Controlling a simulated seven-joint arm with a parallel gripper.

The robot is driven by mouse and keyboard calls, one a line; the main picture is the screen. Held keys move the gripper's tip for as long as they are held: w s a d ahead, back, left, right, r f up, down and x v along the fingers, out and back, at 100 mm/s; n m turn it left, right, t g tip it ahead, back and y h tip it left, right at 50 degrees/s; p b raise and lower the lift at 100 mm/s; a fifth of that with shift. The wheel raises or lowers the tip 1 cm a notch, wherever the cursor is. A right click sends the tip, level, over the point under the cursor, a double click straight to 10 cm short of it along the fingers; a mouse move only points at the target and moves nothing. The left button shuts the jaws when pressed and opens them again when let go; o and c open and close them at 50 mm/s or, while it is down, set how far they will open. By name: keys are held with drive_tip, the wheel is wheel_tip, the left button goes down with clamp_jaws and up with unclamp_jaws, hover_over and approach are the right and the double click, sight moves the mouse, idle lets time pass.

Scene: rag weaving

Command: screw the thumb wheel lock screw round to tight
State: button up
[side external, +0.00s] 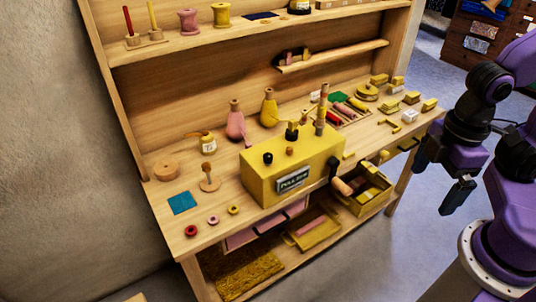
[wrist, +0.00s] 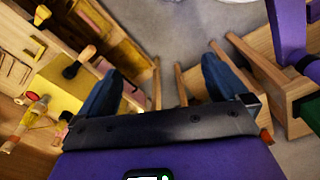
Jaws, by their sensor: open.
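A yellow box-shaped machine (side external: 270,178) with a name plate stands on the wooden bench. On its top are a black knob (side external: 268,158), a small wooden knob (side external: 289,151), a larger black fitting (side external: 291,132) and an upright post (side external: 321,112). A crank with a wooden handle (side external: 342,187) is on its right side. I cannot tell which small part is the thumb wheel lock screw. My gripper (side external: 441,180) is open and empty, off the right end of the bench and well apart from the machine. Its two dark fingers also show spread in the wrist view (wrist: 163,80).
An open yellow drawer or box (side external: 374,196) sits below the machine's right side. Pink and yellow bottles (side external: 268,108) stand behind it. Small blocks (side external: 411,98) lie on the bench's right end. Open floor (side external: 400,250) lies between my arm and the bench.

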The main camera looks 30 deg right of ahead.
drive_tip(key=c, duration=0.4)
drive_tip(key=shift+w+a+r, duration=0.1)
drive_tip(key=shift+w+a, duration=0.15)
drive_tip(key=shift+w, duration=0.05)
drive_tip(key=c, duration=0.5)
wheel_tip(320, 180, up, 6)
drive_tip(key=n, duration=1.8)
hover_over(268, 155)
wheel_tip(268, 155, down, 17)
drive_tip(key=shift+f, duration=0.2)
clamp_jaws()
